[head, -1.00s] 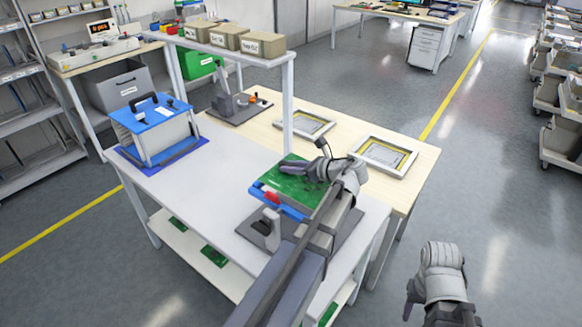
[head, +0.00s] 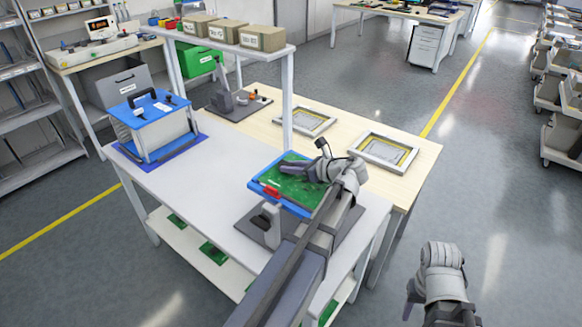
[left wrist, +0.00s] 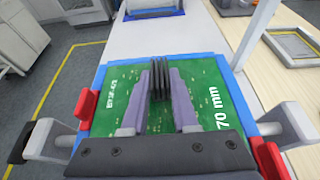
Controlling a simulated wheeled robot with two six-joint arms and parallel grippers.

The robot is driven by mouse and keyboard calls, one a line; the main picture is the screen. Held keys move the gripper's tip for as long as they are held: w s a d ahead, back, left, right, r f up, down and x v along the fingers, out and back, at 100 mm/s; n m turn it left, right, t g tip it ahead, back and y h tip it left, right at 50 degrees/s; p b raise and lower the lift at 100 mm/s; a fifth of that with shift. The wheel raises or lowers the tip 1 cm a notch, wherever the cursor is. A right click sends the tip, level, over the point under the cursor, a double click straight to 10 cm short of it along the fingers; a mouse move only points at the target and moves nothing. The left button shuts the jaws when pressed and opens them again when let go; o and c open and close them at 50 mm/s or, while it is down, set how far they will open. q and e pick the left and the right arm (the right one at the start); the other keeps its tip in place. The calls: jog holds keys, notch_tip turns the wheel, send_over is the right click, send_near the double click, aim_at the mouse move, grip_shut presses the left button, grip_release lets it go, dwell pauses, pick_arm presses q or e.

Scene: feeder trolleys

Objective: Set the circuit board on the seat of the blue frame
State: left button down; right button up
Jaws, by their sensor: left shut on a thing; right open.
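The green circuit board (head: 300,186) lies inside the outline of the blue frame (head: 284,205), roughly level with it. In the left wrist view the board (left wrist: 112,88) shows white lettering, and the frame's blue rim (left wrist: 150,59) surrounds it. My left gripper (left wrist: 160,80) is shut on the board's black finned part. The fingers also show in the head view (head: 297,169). Whether the board bears fully on the seat is hidden. Red clamp pieces (left wrist: 86,106) stand at the frame's sides. My right gripper (head: 412,290) is open and empty over the floor at lower right.
The frame stands on a grey base (head: 250,228) on the white table (head: 210,190). A blue-topped case (head: 150,107) stands at the table's far left. A shelf post (head: 288,105) rises behind the frame. Two framed panels (head: 385,152) lie on the wooden table. The white table's middle is clear.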

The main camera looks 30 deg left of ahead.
pick_arm(q)
jog(key=shift+f+b, duration=0.7)
jog(key=shift+f, duration=0.1)
dwell(0.5)
jog(key=c, duration=0.6)
grip_release()
jog(key=p+v, duration=0.2)
jog(key=v, duration=0.4)
jog(key=shift+d+r+p, duration=0.25)
jog(key=shift+d+p, duration=0.1)
jog(key=shift+p, duration=0.05)
jog(key=shift+s+d+r, duration=0.1)
jog(key=shift+d+r, duration=0.05)
jog(key=shift+d, duration=0.4)
